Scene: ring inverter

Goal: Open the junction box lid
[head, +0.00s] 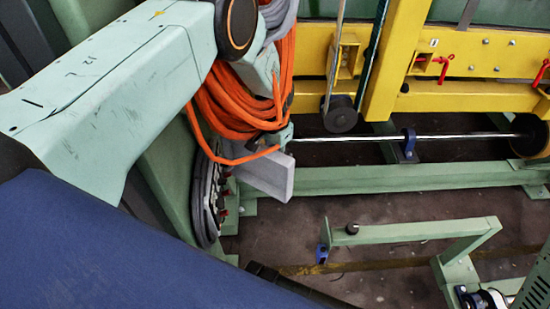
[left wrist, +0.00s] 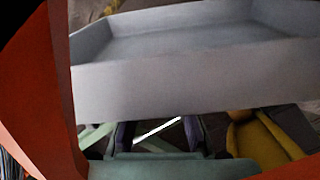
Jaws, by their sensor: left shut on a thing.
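The junction box lid (head: 266,177) is a light grey panel with a raised rim, standing out at an angle beside the green post in the head view. In the left wrist view the lid (left wrist: 200,80) fills the upper middle, with its shallow hollow side and near rim showing. My left gripper (head: 278,138) is at the lid's upper edge and shut on it. Its fingers show partly below the rim in the left wrist view (left wrist: 160,130); the exact contact is hidden. A dark rounded part with small red pieces (head: 208,195) is left of the lid; I cannot tell whether it is the box. My right gripper is out of view.
Coiled orange cable (head: 235,100) hangs close to my left gripper and lid. A yellow frame (head: 460,50) and a metal rod (head: 460,136) are behind, above a green beam (head: 400,178). A green bracket (head: 410,232) stands at lower right. Dark floor (head: 290,225) is open below the lid.

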